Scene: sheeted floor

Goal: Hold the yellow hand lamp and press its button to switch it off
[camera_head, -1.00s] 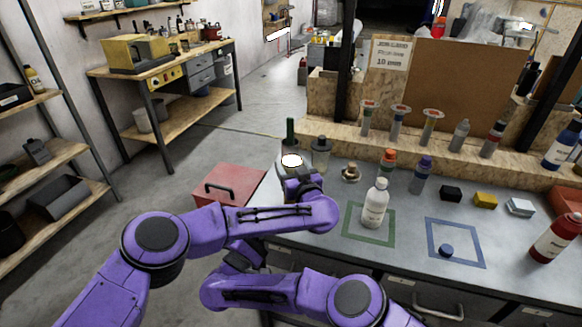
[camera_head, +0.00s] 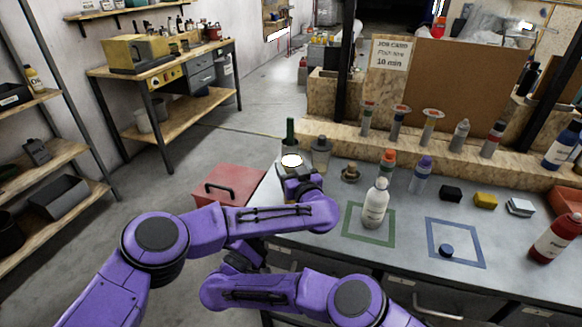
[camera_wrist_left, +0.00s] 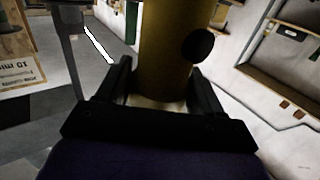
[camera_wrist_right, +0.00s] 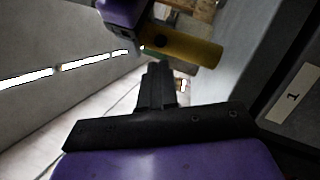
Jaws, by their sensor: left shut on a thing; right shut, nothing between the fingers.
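My left gripper (camera_head: 297,176) is shut on the yellow hand lamp (camera_wrist_left: 165,55), seen as a thick yellow cylinder between the fingers (camera_wrist_left: 160,85) in the left wrist view. A round black button (camera_wrist_left: 197,45) shows on the lamp's side. In the head view a bright white disc (camera_head: 291,160), apparently the lamp's lit end, shows at the left gripper. The right wrist view shows the lamp (camera_wrist_right: 190,48) beyond my right gripper (camera_wrist_right: 157,68), which is shut and empty. Its fingertips are apart from the lamp. The right gripper is hidden in the head view.
Several bottles stand behind. A red toolbox (camera_head: 228,186) sits left of the bench. Open floor lies farther left.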

